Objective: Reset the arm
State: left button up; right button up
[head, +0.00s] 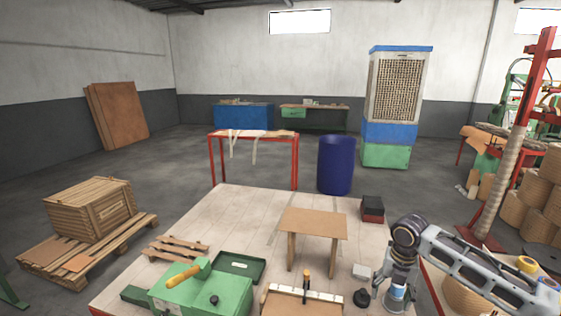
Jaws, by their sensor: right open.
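My right arm comes in from the lower right and bends down over the right edge of the pale work table (230,215). My right gripper (382,279) is small and dark here, beside the arm's end. It is open, and I see nothing held in it. My left gripper is not in view. A small brown wooden stand (313,222) is on the table to the left of my right gripper. A small light block (361,271) and a dark round piece (361,298) are close to the gripper's left.
A green machine (205,292) and a wooden box (300,303) are at the table's front. A black and red box (372,208) is at the right edge. A blue barrel (335,165) stands behind. The table's back left part is clear.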

jog(key=s+a+f+m+t+y, duration=0.1)
jog(key=s+a+f+m, duration=0.5)
jog(key=a, duration=0.4)
jog(key=s+a+f+m+t+y, duration=0.2)
jog(key=s+a+f+m, duration=0.1)
jog(key=s+a+m, duration=0.5)
jog(key=s+d+f+m+h, duration=0.25)
jog(key=s+d+m, duration=0.6)
jog(key=m, duration=0.55)
jog(key=s+f+g, duration=0.1)
jog(key=s+f, duration=0.2)
jog(key=f, duration=3)
jog(key=s+d+f, duration=0.2)
jog(key=s+f, duration=0.7)
jog(key=s, duration=0.2)
jog(key=s+d+f+g, duration=0.1)
jog(key=s+d+f, duration=0.1)
jog(key=s+f, duration=0.8)
jog(key=shift+s+f, duration=0.2)
jog(key=shift+s, duration=0.3)
